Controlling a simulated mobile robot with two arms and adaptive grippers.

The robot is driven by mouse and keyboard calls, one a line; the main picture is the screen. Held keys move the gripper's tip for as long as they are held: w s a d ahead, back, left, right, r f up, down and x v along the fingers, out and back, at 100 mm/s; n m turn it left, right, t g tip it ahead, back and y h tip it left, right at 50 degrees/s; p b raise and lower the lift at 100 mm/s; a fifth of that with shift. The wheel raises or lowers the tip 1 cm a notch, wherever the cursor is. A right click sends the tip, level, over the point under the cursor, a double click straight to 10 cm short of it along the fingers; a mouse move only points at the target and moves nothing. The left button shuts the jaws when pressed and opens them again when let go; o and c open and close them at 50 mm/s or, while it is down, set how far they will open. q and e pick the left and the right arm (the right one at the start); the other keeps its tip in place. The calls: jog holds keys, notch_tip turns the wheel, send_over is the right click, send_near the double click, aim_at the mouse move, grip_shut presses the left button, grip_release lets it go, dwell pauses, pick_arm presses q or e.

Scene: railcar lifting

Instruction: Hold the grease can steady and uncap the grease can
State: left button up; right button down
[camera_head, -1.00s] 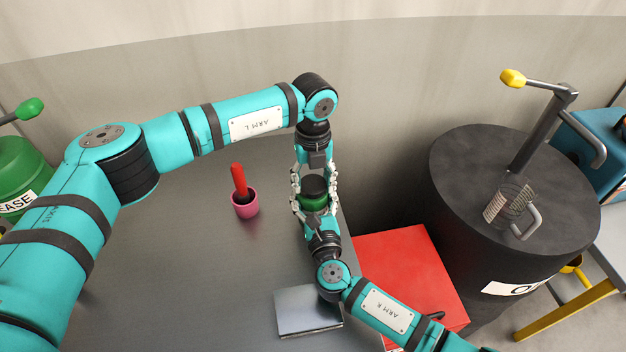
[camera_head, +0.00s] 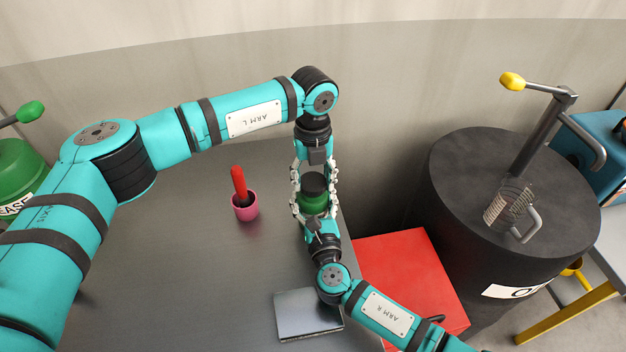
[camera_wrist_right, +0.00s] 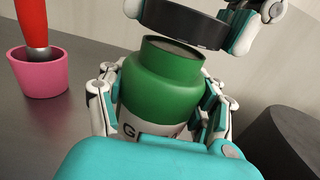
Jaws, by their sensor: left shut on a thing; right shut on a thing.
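The green grease can (camera_wrist_right: 163,85) stands upright between the fingers of my right gripper (camera_wrist_right: 160,105), which is shut on its body. In the head view the can (camera_head: 314,204) is partly hidden by the fingers. The black cap (camera_wrist_right: 183,24) is above the can's neck, apart from it and slightly tilted, with a gap showing the top of the neck. My left gripper (camera_head: 314,184) comes down from the far side and is shut on the cap (camera_head: 313,182). Its fingertips flank the cap in the right wrist view.
A pink cup (camera_head: 246,211) with a red-handled tool (camera_head: 239,182) stands left of the can on the dark table (camera_head: 190,270). A flat silver plate (camera_head: 307,318) lies in front. A red box (camera_head: 410,270) and a black drum (camera_head: 475,170) with a pump stand right.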

aim_at(313, 182)
pick_arm(q)
jog(key=shift+r, duration=0.2)
jog(key=shift+r, duration=2)
pick_arm(e)
jog(key=shift+c, duration=0.6)
grip_release()
